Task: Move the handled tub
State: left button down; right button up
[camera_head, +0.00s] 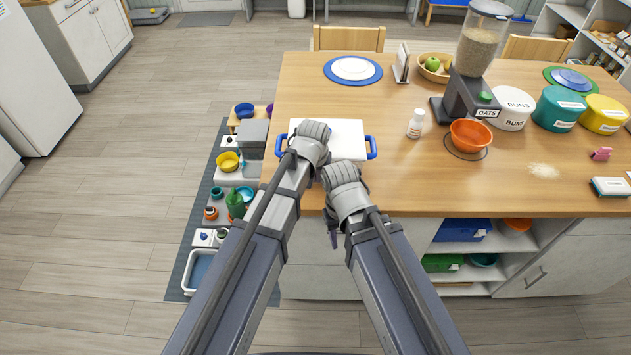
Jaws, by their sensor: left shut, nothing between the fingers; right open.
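The handled tub (348,137) is white with a blue handle at its left end and another at its right end. It sits near the front left edge of the wooden table. My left gripper (312,132) is shut and empty, over the tub's left part and covering some of it. My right gripper (341,178) is open, lower in the picture, by the table's front edge just in front of the tub. My own wrists hide most of the fingers. I cannot tell whether either gripper touches the tub.
On the table (420,180) are a white bottle (416,124), an orange bowl (470,134), an oats dispenser (473,96), a blue plate (353,69) and lidded tubs, including a BUNS tub (511,108). The table's front middle is clear.

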pick_arm(q)
jog(key=w, duration=0.5)
jog(key=w+d, duration=0.1)
jog(key=w, duration=0.2)
jog(key=shift+s+a, duration=0.1)
jog(key=shift+s, duration=0.05)
jog(key=shift+s, duration=0.1)
